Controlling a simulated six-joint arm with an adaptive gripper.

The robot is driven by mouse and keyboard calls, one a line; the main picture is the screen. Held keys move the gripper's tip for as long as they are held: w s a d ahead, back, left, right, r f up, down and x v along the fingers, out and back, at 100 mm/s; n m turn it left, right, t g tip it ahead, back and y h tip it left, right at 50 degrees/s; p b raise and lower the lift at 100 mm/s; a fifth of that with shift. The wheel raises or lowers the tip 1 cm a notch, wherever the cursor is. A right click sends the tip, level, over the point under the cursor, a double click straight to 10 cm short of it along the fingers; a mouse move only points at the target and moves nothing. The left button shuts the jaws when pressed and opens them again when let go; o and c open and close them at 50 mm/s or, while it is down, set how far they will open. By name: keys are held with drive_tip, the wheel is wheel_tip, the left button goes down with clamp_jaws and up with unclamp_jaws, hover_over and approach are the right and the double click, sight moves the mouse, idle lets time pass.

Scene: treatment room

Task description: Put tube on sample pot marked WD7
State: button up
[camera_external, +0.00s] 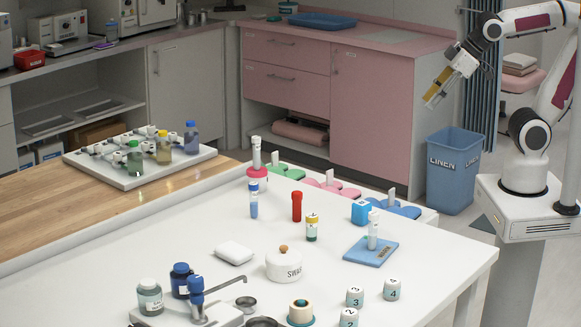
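My gripper (437,90) hangs in the air at the upper right, well away from the white table and touching nothing there. It is too small to tell whether its fingers are open or shut. Several tube-like items stand on the table: a blue-and-white tube (254,200), a red tube (297,207), a clear tube (373,232) on a blue base, and a white tube (256,155) on a pink base. I cannot read WD7 on any item.
White pots numbered 3 (355,296), 4 (392,289) and 2 (348,317) stand at the front. A lidded SWAB jar (284,265), a blue cube (361,212) and bottles (150,298) also stand on the white table (440,250). A blue LINEN bin (454,172) stands behind.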

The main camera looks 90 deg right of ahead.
drive_tip(key=s+a+f+g+y, duration=0.1)
drive_tip(key=s+a+f, duration=0.2)
drive_tip(key=s, duration=0.4)
drive_tip(key=shift+s+a+n+y, duration=0.3)
drive_tip(key=shift+a+n, duration=0.1)
drive_tip(key=shift+a, duration=0.4)
